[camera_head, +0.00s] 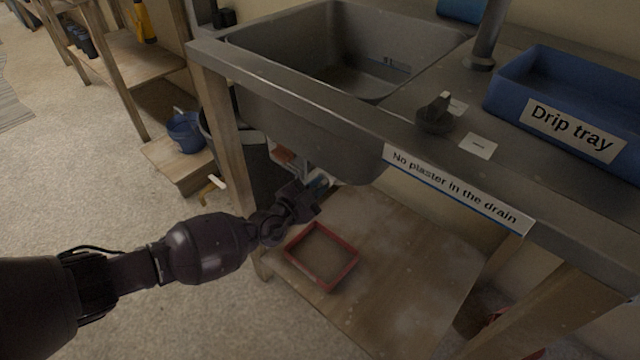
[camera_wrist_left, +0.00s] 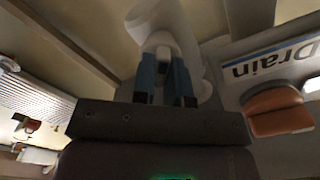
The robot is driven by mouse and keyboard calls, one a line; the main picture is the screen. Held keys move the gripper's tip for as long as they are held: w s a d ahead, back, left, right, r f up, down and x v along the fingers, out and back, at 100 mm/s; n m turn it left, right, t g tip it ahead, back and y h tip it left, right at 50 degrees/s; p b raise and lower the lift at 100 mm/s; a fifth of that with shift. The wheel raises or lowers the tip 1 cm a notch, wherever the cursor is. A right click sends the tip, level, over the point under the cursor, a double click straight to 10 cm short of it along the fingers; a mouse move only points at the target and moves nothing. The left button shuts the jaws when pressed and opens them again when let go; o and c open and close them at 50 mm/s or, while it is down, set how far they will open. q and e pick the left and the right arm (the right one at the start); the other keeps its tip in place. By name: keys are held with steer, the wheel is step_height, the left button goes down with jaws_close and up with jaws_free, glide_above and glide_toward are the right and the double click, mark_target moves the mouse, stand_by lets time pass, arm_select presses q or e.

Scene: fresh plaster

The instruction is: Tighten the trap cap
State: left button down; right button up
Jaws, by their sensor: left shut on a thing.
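My left gripper (camera_head: 320,184) reaches under the sink, just below the front edge of the counter. In the left wrist view its two blue fingers (camera_wrist_left: 165,82) are closed on the pale trap cap (camera_wrist_left: 158,42), at the end of a white trap pipe (camera_wrist_left: 182,22). The fingers cover part of the cap, and I cannot tell how far it is screwed on. In the head view the sink and my gripper mostly hide the trap. My right gripper is not in view.
The steel sink (camera_head: 350,45) is above. A red-rimmed tray (camera_head: 322,287) lies on the wooden lower shelf (camera_head: 415,270). An orange block (camera_wrist_left: 280,110) is right of the fingers, near a "Drain" label (camera_wrist_left: 275,65). A blue drip tray (camera_head: 510,95) stands on the counter.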

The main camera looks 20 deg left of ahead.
arm_select(q)
steer(key=m, duration=0.5)
steer(key=shift+m+b, duration=0.3)
steer(key=shift+m, duration=0.1)
steer(key=shift+m, duration=0.7)
steer(key=m, duration=0.6)
steer(key=shift+m, duration=0.3)
steer(key=m, duration=0.8)
steer(key=shift+p, duration=0.4)
